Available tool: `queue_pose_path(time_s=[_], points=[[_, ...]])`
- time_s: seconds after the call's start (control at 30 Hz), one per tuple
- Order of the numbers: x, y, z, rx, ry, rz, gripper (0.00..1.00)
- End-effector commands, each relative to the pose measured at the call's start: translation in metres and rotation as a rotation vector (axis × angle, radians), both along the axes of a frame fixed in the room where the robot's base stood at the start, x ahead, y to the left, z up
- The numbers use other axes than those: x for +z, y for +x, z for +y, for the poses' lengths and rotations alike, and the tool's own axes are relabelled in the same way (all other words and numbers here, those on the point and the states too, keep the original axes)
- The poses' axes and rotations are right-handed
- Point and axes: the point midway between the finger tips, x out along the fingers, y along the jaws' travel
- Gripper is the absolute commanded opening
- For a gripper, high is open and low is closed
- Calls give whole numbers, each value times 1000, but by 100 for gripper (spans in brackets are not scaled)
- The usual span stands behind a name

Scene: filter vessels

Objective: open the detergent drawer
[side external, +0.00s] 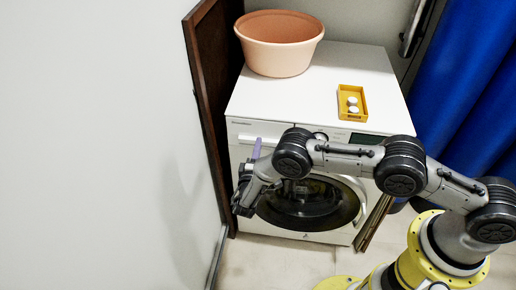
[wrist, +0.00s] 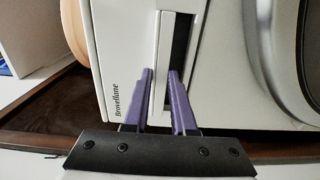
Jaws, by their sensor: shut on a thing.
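The white washing machine (side external: 365,70) stands against the back wall. Its detergent drawer (side external: 268,131) is at the upper left of the front, partly hidden by my arm. In the wrist view the drawer (wrist: 166,40) shows as a white front strip beside a long dark recess. My gripper (side external: 256,149) is at the drawer front. In the wrist view the purple fingers of my gripper (wrist: 162,75) straddle the white strip, one finger over the dark recess, and are shut on it.
A peach tub (side external: 278,55) and a yellow tray (side external: 342,104) with white round items are on the machine top. A brown wooden panel (side external: 206,75) stands close at the left. The round door (side external: 318,205) is below the drawer. A blue curtain (side external: 455,70) hangs at right.

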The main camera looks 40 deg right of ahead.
Motion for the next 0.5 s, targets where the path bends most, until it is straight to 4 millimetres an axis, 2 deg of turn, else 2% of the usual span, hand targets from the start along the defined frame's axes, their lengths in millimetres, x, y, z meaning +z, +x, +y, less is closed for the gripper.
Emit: queue_pose_path(time_s=[0.03,0.3,0.5], points=[[-7,-3,0,5,4,16,0],[-8,-4,1,5,3,18,0],[-8,-18,15,7,1,18,0]])
